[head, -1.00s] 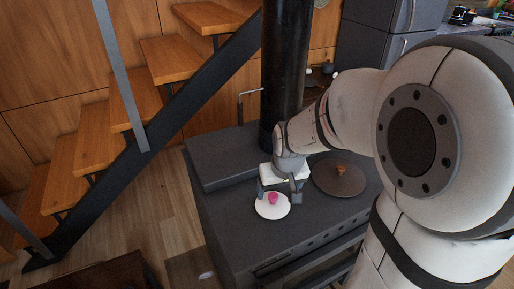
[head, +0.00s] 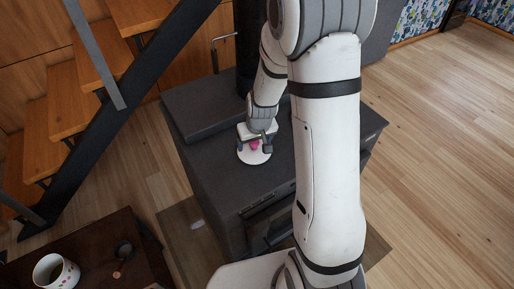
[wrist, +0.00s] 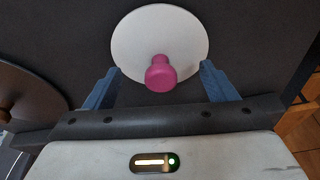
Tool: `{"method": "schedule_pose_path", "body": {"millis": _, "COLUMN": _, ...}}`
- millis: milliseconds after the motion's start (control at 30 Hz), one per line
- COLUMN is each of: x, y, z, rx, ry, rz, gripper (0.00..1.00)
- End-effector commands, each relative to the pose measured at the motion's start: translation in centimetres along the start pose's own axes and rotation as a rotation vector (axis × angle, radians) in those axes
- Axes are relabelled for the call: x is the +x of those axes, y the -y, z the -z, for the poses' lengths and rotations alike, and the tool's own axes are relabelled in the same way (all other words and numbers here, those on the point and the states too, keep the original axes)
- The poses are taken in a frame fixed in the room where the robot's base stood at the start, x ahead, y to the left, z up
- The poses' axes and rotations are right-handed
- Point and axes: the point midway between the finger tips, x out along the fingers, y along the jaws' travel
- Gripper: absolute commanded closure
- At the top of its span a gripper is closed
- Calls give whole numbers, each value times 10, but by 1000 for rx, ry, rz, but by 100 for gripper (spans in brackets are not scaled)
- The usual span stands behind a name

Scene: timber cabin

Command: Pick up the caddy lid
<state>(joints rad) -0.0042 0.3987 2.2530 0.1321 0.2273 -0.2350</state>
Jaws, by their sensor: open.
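The caddy lid, a white disc (head: 243,157) with a pink knob (head: 254,145), lies flat on the dark stove top. In the wrist view the lid (wrist: 135,38) is just ahead of my gripper, and its pink knob (wrist: 160,73) points towards me. My gripper (head: 258,138) is over the lid, pointing down. In the wrist view my gripper (wrist: 161,70) is open, with one blue finger on each side of the knob and a gap on both sides. Whether the fingertips are level with the knob is hard to tell.
A dark round lid with a wooden knob (wrist: 30,85) lies left in the wrist view. A black stovepipe (head: 246,45) and a raised slab (head: 205,105) stand behind. A dark table at lower left holds a dotted white pot (head: 55,272) and a dark spoon (head: 122,255).

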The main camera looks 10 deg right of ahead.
Motion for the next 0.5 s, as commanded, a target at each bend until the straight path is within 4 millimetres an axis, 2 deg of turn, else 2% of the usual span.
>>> {"method": "schedule_pose_path", "body": {"millis": 100, "x": 10, "y": 0, "z": 0, "rx": 1, "ry": 0, "rz": 0, "gripper": 21}}
{"method": "schedule_pose_path", "body": {"millis": 367, "x": 11, "y": 1, "z": 0, "rx": -1, "ry": -1, "rz": 0, "gripper": 21}}
{"method": "schedule_pose_path", "body": {"millis": 500, "x": 11, "y": 1, "z": 0, "rx": -1, "ry": -1, "rz": 0, "gripper": 32}}
